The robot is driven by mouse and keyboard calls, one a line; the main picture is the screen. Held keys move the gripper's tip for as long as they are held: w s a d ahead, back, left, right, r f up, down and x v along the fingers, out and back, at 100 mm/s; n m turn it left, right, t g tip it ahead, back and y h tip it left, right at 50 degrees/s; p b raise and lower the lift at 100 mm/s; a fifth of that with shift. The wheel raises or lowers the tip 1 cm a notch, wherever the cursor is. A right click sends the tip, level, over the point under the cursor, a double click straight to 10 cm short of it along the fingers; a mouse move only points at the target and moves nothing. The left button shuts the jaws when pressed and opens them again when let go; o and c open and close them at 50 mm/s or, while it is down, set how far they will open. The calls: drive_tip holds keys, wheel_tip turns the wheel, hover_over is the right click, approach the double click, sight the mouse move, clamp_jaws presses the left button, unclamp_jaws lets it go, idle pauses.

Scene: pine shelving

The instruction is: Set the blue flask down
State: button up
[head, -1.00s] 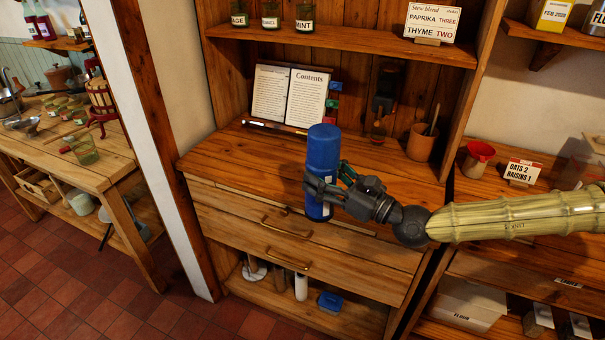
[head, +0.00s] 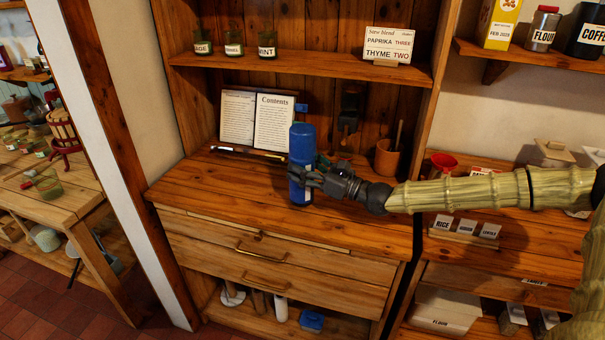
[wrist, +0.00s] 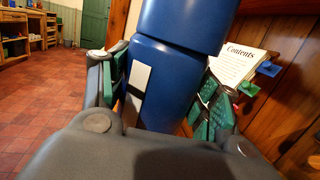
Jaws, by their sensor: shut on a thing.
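The blue flask (head: 301,148) is upright in the head view, over the wooden counter (head: 225,195) of the pine dresser. My gripper (head: 306,178) is shut on its lower part, reaching in from the right. In the wrist view the flask (wrist: 178,70) stands between the green-padded fingers (wrist: 165,95), with a white label on its side. I cannot tell whether the flask's base touches the counter or hangs just above it.
An open book (head: 255,121) on a stand is behind the flask. A wooden pot (head: 388,158) stands to the right at the back. Labelled jars (head: 233,43) and a recipe card (head: 389,45) are on the shelf above. The counter left of the flask is clear.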

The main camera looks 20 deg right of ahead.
drive_tip(key=shift+w+f, duration=0.1)
drive_tip(key=shift+w, duration=0.05)
drive_tip(key=shift+f+p, duration=0.65)
drive_tip(key=shift+f, duration=1)
drive_tip(key=shift+f, duration=0.15)
drive_tip(key=o, duration=1.3)
drive_tip(key=shift+d, duration=0.1)
drive_tip(key=shift+s+d, duration=0.25)
drive_tip(key=b+v, duration=0.2)
drive_tip(key=v, duration=0.9)
drive_tip(key=shift+s+b, duration=0.1)
drive_tip(key=shift+b, duration=0.3)
